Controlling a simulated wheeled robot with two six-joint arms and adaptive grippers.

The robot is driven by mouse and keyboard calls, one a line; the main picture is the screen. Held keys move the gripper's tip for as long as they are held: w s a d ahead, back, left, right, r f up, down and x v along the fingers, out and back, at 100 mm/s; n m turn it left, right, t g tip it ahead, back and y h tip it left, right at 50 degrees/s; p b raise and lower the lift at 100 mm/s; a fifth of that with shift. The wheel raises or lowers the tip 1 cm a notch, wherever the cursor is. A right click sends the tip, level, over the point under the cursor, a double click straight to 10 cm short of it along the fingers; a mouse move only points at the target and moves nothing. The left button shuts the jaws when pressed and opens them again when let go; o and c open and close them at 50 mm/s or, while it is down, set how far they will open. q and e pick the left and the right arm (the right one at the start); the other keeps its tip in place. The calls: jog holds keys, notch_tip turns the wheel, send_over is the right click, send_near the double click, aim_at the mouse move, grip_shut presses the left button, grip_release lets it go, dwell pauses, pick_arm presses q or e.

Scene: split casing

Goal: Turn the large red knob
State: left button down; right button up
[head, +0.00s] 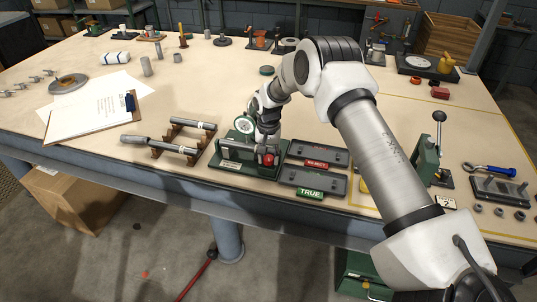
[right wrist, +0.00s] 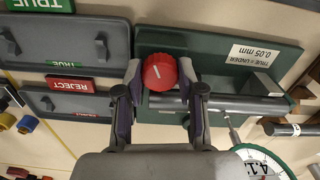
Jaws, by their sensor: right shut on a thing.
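The large red knob (right wrist: 160,72) sits on a green fixture (right wrist: 225,62) and has a white line on its face. In the right wrist view, my right gripper (right wrist: 158,82) has one finger on each side of the knob and is shut on it. In the head view, the red knob (head: 267,159) shows at the fixture's right end, just below my right gripper (head: 266,146). A metal shaft (right wrist: 220,103) lies along the fixture. A dial gauge (right wrist: 262,162) shows partly at the lower right of the wrist view. My left gripper is not in view.
Two grey trays, labelled REJECT (head: 318,157) and TRUE (head: 314,181), lie right of the fixture. Two shafts rest on a wooden rack (head: 166,146) to its left. A lever press (head: 428,155) stands further right. The table's front edge is close.

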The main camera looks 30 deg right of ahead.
aim_at(268, 158)
jog(key=shift+m, duration=0.6)
jog(key=o, duration=0.9)
notch_tip(268, 158, up, 12)
jog(key=shift+f, duration=0.1)
